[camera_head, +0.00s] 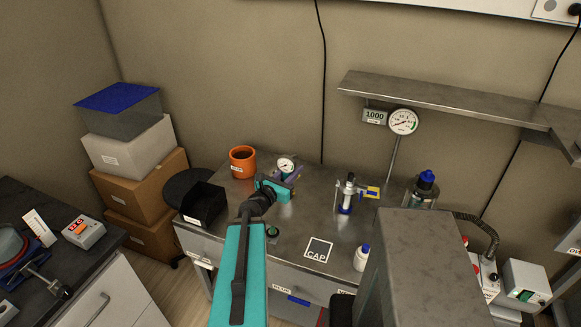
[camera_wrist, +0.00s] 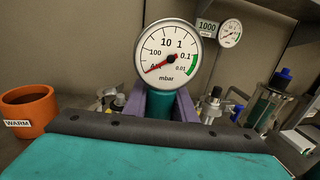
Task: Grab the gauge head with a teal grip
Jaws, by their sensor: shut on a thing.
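The gauge head (camera_head: 286,164) has a round white dial with a black scale, a red needle and a green arc. In the wrist view its dial (camera_wrist: 168,54) faces me, marked mbar, above a teal grip (camera_wrist: 160,104). My gripper (camera_head: 290,175) reaches over the metal bench from the front. Its purple fingers (camera_wrist: 160,98) stand on either side of the teal grip and are shut on it. The lower end of the gauge head is hidden behind my gripper, so I cannot tell whether it touches the bench.
An orange WARM pot (camera_head: 242,162) and a black bin (camera_head: 204,205) stand left on the metal bench (camera_head: 318,204). A metal fitting with a yellow tag (camera_head: 346,195) and a blue-capped bottle (camera_head: 361,257) stand right. A CAP square (camera_head: 318,250) lies in front. A shelf (camera_head: 440,95) overhangs behind.

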